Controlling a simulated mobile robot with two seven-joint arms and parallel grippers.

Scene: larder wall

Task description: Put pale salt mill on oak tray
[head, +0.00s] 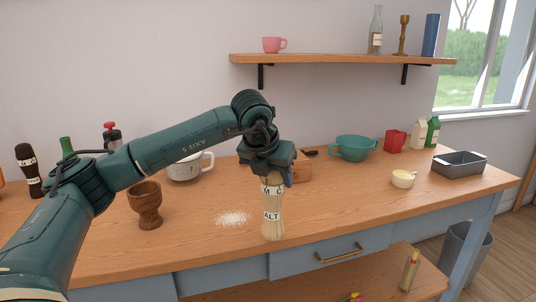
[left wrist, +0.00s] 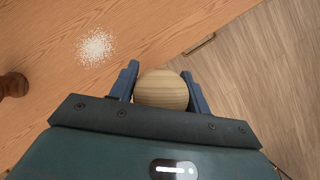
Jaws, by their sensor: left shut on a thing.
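The pale salt mill (head: 272,220) is light wood with a dark-lettered label band, and it is upright near the front edge of the worktop. My left gripper (head: 274,178) is shut on its upper part from above. In the left wrist view the mill's round top (left wrist: 161,90) sits between the two blue fingers. I cannot tell whether its base touches the worktop. A small wooden object (head: 302,172) stands partly hidden behind the gripper; I cannot tell whether it is the oak tray. My right gripper is not in view.
Spilled white grains (head: 233,218) lie left of the mill, and a brown wooden goblet (head: 147,205) stands further left. The worktop's front right is clear.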

